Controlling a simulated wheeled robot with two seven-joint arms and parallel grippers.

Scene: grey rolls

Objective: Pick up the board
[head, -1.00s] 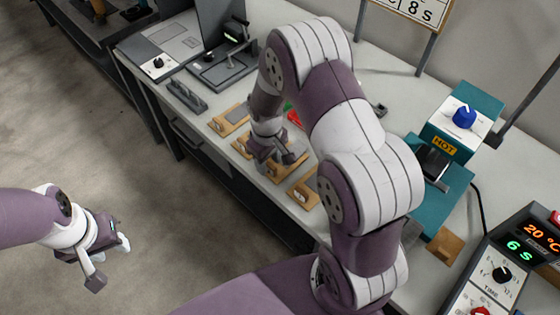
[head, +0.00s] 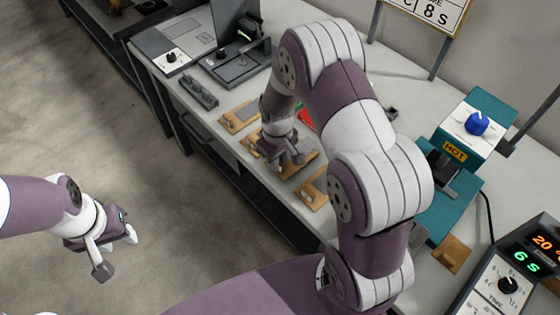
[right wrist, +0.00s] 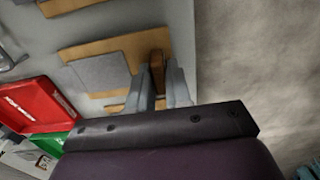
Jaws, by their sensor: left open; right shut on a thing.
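Several tan wooden boards with grey pads lie in a row along the bench's front edge. The board (head: 307,167) under my right gripper (head: 291,158) is partly hidden by it in the head view. In the right wrist view, my right gripper (right wrist: 160,88) is shut on an upright wooden handle at the end of a board (right wrist: 125,48) with a grey pad (right wrist: 97,77). I cannot tell whether this board is clear of the bench. My left gripper (head: 118,254) is open and empty over the floor, away from the bench.
Other boards lie close by, one on the left (head: 238,118) and one on the right (head: 313,192). A red item (right wrist: 38,103) lies near the gripper. A teal hot press (head: 465,145) and a timer box (head: 510,275) stand on the right.

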